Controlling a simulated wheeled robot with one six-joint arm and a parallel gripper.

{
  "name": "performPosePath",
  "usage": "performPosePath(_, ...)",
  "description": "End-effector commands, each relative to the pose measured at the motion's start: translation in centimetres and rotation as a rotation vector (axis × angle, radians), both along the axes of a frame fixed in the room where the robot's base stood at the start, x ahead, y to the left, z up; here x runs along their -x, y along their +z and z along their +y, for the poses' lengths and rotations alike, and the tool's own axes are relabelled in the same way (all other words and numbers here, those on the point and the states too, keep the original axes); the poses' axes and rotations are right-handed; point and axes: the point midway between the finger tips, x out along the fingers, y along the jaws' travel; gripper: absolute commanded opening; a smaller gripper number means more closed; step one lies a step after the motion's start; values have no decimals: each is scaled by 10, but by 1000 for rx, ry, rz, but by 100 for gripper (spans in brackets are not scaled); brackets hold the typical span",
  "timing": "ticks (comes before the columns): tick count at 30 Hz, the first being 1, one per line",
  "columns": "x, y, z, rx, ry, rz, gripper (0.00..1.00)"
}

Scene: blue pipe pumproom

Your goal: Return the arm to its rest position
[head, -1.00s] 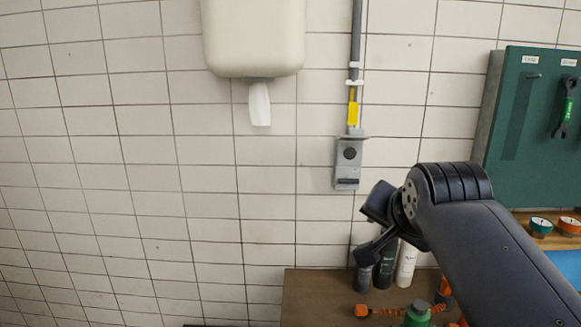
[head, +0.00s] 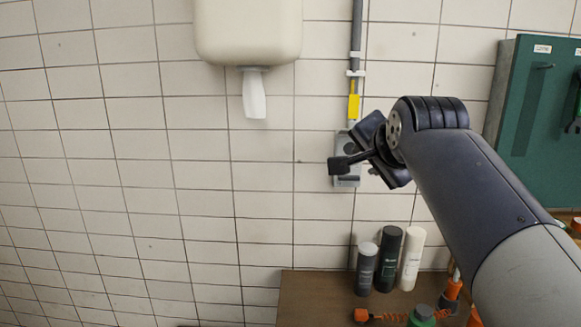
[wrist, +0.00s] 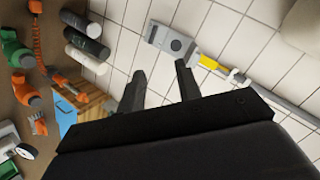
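My gripper (wrist: 160,88) shows in the wrist view with its two dark fingers apart and nothing between them. In the head view my gripper (head: 355,165) is raised in front of the tiled wall, overlapping the grey wall socket box (head: 347,181). Whether it touches the box cannot be told. The far side of the gripper is hidden behind my wrist.
Below, a brown bench (head: 315,290) holds several bottles, such as a white one (head: 412,258), plus a green-capped item (head: 423,314) and orange tools. A white dispenser (head: 248,30) hangs upper left. A green tool board (head: 535,120) is at right. Lower left is open.

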Motion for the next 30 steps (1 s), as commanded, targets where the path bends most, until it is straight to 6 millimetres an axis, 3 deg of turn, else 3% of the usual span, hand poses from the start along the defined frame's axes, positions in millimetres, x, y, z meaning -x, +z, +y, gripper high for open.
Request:
performPosePath(3,0,21,-3,-40,-21,-42,33)
performPosePath(9,-1,43,-5,-87,-40,-82,33)
performPosePath(23,-4,49,-5,-104,-47,-87,33)
performPosePath(30,5,59,-8,-92,-47,-97,33)
